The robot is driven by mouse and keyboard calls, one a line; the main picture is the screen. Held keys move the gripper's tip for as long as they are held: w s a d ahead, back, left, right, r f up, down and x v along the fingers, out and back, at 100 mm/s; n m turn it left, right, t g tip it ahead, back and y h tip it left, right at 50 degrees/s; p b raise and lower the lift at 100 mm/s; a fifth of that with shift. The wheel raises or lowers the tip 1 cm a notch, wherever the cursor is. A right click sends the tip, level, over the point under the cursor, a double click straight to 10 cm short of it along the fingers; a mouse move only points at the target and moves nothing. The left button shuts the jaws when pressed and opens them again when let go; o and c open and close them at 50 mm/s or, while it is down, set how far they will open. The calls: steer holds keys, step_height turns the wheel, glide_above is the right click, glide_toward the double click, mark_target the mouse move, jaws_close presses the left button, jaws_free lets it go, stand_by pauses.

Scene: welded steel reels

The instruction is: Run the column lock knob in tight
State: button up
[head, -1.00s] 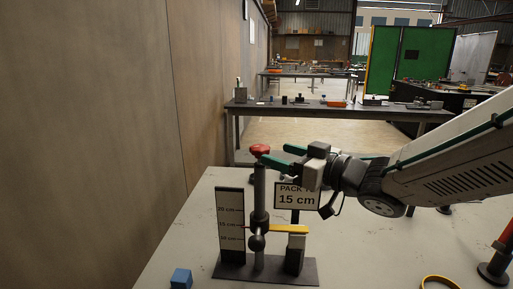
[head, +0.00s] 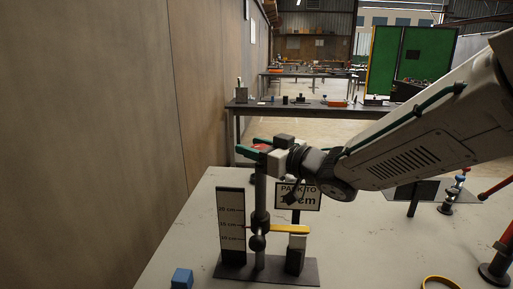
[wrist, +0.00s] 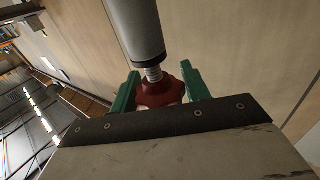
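The red column lock knob (wrist: 160,92) is at the top of the grey column (head: 260,195) of the small gauge stand. In the wrist view a length of bare screw thread (wrist: 153,74) shows between the knob and the column end (wrist: 136,30). My gripper (head: 255,148) reaches in from the right at the column's top, and its green fingers lie one on each side of the knob. In the wrist view the fingers are right beside the knob, and I cannot tell whether they press on it. In the head view the fingers partly hide the knob.
The stand carries a scale board (head: 231,220), a yellow arm (head: 290,229) and a sign (head: 311,198) partly covered by my wrist. A blue cube (head: 181,278) and a yellow ring (head: 440,282) lie on the table. A wooden wall (head: 110,130) runs along the left.

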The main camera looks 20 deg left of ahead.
steer(key=c, duration=0.4)
steer(key=shift+d, duration=0.15)
steer(key=shift+c, duration=0.2)
steer(key=shift+w+m+t+h, duration=0.1)
steer(key=shift+m+t+h, duration=1.05)
steer(key=shift+t, duration=0.65)
steer(key=m+t+h, duration=0.1)
steer(key=m+t, duration=0.1)
steer(key=m+t+h, duration=0.1)
steer(key=t+h, duration=0.1)
steer(key=shift+w+m, duration=0.2)
steer(key=shift+m, duration=0.15)
steer(key=shift+w+d+r+m+t+h, duration=0.1)
steer(key=shift+m+t+h, duration=0.3)
steer(key=shift+h, duration=0.15)
steer(key=shift+w+d+m+t+h, duration=0.1)
steer(key=shift+m+t+h, duration=0.2)
steer(key=shift+m+h, duration=0.15)
steer(key=shift+h, duration=0.25)
steer(key=o, duration=1)
